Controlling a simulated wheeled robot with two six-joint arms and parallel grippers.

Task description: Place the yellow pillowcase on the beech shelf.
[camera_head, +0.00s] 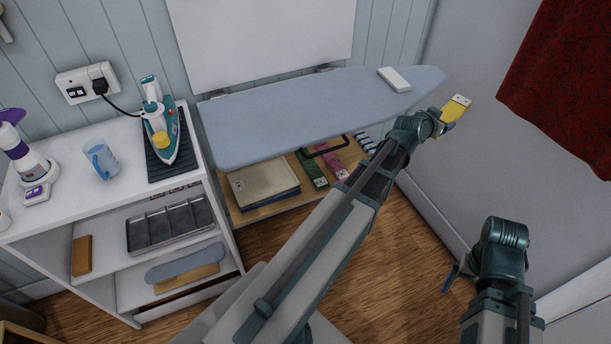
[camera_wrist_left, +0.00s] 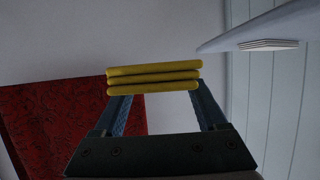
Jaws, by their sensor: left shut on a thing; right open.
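The yellow pillowcase (camera_head: 459,104) is a small folded bundle with a white tag, held in the air right of the ironing board's tip. My left gripper (camera_head: 445,124) is shut on it. In the left wrist view the pillowcase (camera_wrist_left: 153,78) shows as stacked folds across both fingertips (camera_wrist_left: 158,92). The beech shelf (camera_head: 236,213) is low, under the ironing board, left of and below my left gripper; the board and my left arm hide parts of it. My right gripper (camera_head: 451,278) is open at the lower right, mostly hidden behind its wrist.
The ironing board (camera_head: 300,107) overhangs the shelf, with a white folded item (camera_head: 394,79) on it. A red cloth (camera_head: 567,75) hangs at right.

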